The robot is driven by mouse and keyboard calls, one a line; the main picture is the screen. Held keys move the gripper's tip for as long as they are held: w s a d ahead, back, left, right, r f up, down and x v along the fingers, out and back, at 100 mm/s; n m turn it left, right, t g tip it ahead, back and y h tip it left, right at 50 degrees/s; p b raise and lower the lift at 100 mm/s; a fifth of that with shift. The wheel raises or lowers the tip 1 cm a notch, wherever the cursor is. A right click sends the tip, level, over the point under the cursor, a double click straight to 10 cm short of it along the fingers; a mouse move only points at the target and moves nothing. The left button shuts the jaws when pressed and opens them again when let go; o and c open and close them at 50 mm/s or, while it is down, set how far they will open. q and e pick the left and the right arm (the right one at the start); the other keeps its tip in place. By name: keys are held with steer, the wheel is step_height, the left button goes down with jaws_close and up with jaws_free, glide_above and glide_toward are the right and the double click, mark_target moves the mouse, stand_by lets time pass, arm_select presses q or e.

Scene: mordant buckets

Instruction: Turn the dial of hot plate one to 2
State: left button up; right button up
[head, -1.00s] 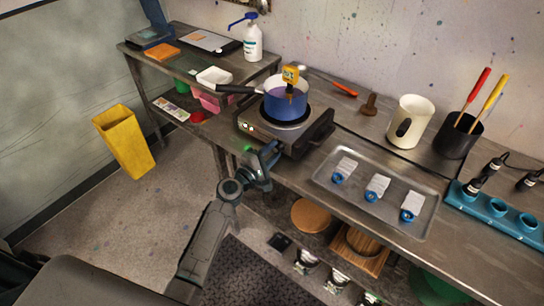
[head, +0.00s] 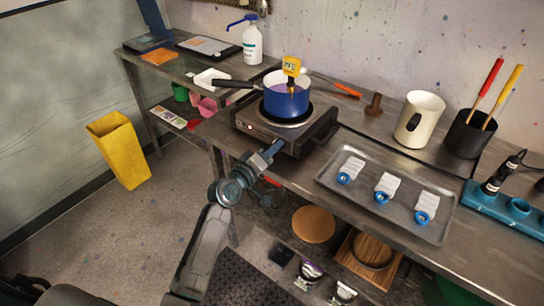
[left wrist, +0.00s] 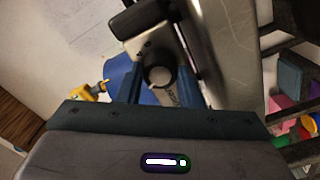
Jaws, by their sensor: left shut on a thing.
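Hot plate one (head: 262,128) stands on the steel bench, with a blue pot (head: 287,98) on its burner. My left gripper (head: 280,146) is at the front face of the hot plate and hides the dial in the head view. In the left wrist view, the round dial (left wrist: 158,77) sits between the two blue fingers (left wrist: 160,88), which are shut on it. The dial's markings are too small to read. My right gripper is not in view.
A yellow thermometer (head: 291,66) stands in the pot. A steel tray (head: 330,182) with several blue-and-white items lies to the right. A cream jug (head: 418,122) stands behind it. A yellow bin (head: 121,150) stands on the floor at left.

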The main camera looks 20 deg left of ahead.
arm_select(q)
steer(key=shift+f+m+b, duration=0.1)
steer(key=shift+m+b, duration=0.3)
steer(key=shift+m, duration=0.2)
steer(key=o, duration=0.7)
